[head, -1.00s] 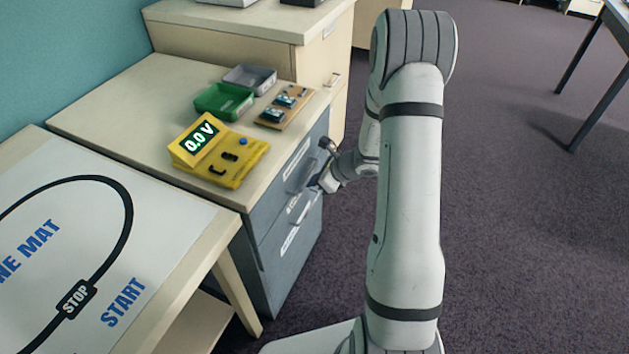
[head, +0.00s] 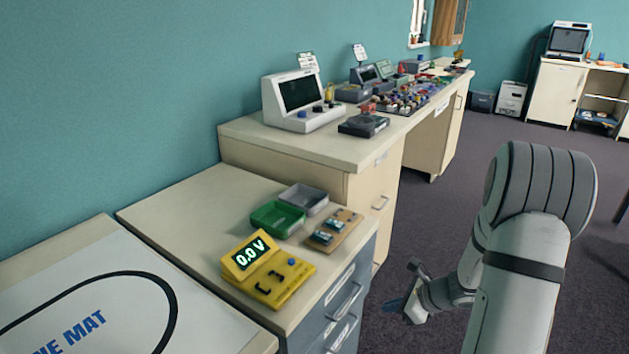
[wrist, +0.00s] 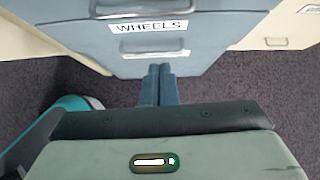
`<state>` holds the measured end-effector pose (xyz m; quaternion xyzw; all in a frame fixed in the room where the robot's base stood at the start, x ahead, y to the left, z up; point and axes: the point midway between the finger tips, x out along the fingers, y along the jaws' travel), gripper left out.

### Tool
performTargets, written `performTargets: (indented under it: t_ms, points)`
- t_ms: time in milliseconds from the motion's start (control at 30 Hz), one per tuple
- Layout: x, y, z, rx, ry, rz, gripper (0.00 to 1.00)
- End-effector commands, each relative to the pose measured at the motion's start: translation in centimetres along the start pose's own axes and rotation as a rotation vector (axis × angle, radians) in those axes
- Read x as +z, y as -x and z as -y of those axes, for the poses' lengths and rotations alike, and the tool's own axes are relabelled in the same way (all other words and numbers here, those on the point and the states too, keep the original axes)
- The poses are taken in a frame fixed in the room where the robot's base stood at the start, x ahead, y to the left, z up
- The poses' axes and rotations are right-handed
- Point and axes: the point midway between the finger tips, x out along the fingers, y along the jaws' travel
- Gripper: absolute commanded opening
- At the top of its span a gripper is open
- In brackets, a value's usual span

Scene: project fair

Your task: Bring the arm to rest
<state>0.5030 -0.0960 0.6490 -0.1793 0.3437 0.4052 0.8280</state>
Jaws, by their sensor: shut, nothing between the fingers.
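My gripper (head: 396,304) hangs beside the drawer unit, to the right of its front, over the carpet in the head view. In the wrist view my gripper (wrist: 160,72) has its two blue-grey fingers together, with nothing between them. They point at the blue-grey drawer fronts, one labelled WHEELS (wrist: 153,27). Whether the fingertips touch the drawer front is hard to tell. My arm reaches in from the lower right of the head view, bent at the elbow.
The drawer unit (head: 340,300) carries a yellow meter reading 0.0 V (head: 270,272), a green tray (head: 277,217), a grey tray (head: 304,199) and a small board (head: 332,231). A line mat (head: 90,305) lies at the left. Carpet is clear right of the drawers.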

Motion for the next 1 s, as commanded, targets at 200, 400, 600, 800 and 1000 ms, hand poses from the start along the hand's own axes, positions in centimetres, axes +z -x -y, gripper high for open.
performTargets:
  t_ms: [200,400,600,800,1000]
  points:
    - [8.6,5.5,-4.6,0.113,0.405,-0.050,0.00]
    - [15.6,12.1,-10.9,0.266,0.928,-0.135,0.00]
    - [19.9,19.1,-16.1,0.408,1.430,-0.243,0.00]
    - [22.5,25.8,-19.5,0.534,1.877,-0.381,0.00]
    - [23.3,29.7,-20.7,0.614,2.132,-0.491,0.00]
